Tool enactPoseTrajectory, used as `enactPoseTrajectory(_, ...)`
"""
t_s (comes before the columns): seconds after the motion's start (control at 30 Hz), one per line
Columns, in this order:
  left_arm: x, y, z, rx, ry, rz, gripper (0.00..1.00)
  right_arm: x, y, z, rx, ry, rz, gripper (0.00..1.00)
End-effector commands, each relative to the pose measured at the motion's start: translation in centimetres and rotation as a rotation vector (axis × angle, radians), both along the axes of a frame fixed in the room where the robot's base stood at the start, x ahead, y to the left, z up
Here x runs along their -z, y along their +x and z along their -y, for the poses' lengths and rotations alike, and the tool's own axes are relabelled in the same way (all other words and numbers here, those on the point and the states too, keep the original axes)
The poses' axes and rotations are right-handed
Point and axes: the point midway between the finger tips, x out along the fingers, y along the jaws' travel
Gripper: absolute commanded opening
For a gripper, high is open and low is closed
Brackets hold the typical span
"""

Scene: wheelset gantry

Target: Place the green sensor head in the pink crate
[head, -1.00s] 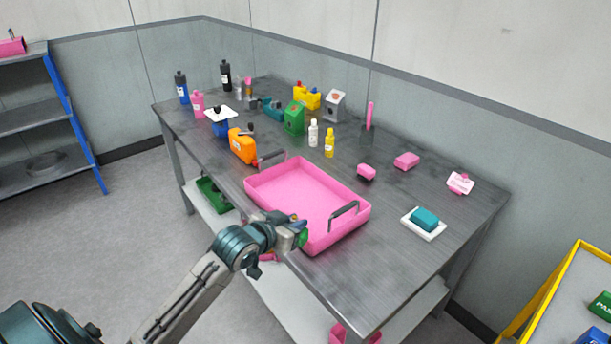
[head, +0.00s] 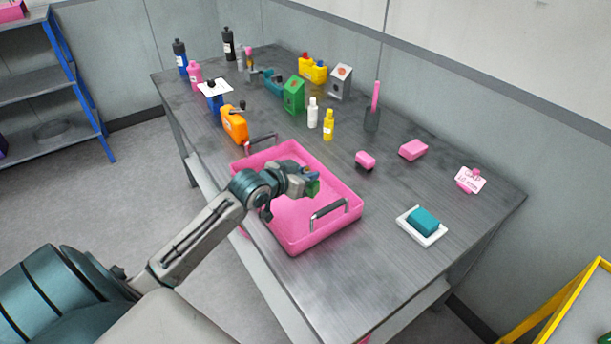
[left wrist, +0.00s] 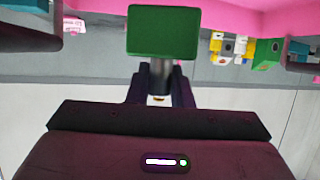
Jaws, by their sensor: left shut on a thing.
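The pink crate (head: 297,242) is a shallow open tray with two dark handles on the metal workbench. My left gripper (head: 308,182) is over the inside of the crate. It is shut on the green sensor head (head: 314,188), which shows as a small green block at the fingertips. In the left wrist view the green sensor head (left wrist: 163,31) is a green block on a grey stem, held between the dark fingers. It appears above the crate floor, but the exact gap is hard to tell. My right gripper is not in view.
Behind the crate stand an orange jug (head: 234,123), a green box (head: 293,94), a white bottle (head: 312,112) and a yellow bottle (head: 328,124). Pink blocks (head: 413,149) and a teal block on a white tray (head: 421,237) lie to the right. The bench's front right is clear.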

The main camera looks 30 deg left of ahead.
Motion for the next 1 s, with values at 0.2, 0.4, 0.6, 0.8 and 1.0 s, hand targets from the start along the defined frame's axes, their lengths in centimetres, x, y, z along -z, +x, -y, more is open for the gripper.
enactPoseTrajectory(0.2,3.2,0.0,0.0,0.0,-0.001,0.0,0.0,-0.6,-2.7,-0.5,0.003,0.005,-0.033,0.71)
enactPoseTrajectory(0.4,5.0,-0.1,0.0,-0.001,0.0,-0.002,0.0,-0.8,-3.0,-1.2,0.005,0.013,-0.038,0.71)
enactPoseTrajectory(0.6,7.3,0.0,0.0,0.0,-0.001,0.001,0.0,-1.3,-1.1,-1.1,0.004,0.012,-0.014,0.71)
enactPoseTrajectory(0.8,7.4,0.0,0.0,0.0,0.001,0.002,0.0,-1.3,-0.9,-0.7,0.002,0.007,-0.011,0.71)
enactPoseTrajectory(1.0,7.7,0.0,0.0,-0.001,0.001,0.001,0.33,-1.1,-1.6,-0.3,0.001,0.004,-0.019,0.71)
